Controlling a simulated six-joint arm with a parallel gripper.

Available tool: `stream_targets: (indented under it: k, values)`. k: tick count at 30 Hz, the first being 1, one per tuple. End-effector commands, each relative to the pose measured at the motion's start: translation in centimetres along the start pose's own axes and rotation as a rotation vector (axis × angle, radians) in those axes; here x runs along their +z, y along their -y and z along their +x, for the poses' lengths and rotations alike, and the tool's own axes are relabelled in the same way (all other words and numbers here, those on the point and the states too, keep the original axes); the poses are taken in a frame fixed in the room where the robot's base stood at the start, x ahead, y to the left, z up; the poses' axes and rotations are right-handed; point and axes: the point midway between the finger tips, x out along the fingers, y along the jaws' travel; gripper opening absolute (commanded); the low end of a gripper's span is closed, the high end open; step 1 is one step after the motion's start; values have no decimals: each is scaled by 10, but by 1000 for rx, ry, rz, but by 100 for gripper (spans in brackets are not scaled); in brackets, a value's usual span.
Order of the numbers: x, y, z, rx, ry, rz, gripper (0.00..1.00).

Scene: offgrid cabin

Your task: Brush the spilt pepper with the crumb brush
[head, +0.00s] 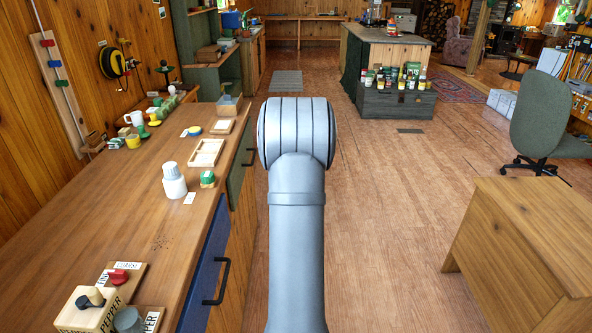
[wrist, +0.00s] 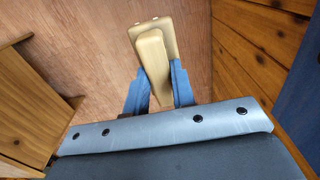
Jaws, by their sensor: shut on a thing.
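My gripper (wrist: 155,88) shows in the wrist view with its blue fingers shut on a pale, cream-coloured wooden piece, which looks like the crumb brush (wrist: 152,50). It points away from the palm, and its bristles cannot be made out. Bare floor lies behind it. In the head view, the spilt pepper (head: 161,242) is a small patch of dark specks on the wooden counter (head: 135,215). The gripper and the brush are hidden in the head view, where my arm link fills the middle. The pepper does not show in the wrist view.
A wooden block labelled pepper (head: 88,312) and a red-knobbed board (head: 120,274) are nearer. A desk (head: 530,235) stands right; open floor lies between.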

Motion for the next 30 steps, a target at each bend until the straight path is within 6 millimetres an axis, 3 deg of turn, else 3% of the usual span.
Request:
stream_targets:
  k: [5,8,13,17,21,30]
  values:
    - [-7,0,-9,0,-3,16,0]
    - [-23,0,-30,0,-8,56,0]
    - [-56,4,-92,-1,-9,157,0]
    - [-74,22,-141,-1,-8,191,0]
    - [-84,69,-178,-1,-4,121,0]
    - [-70,202,-214,0,-1,-198,0]
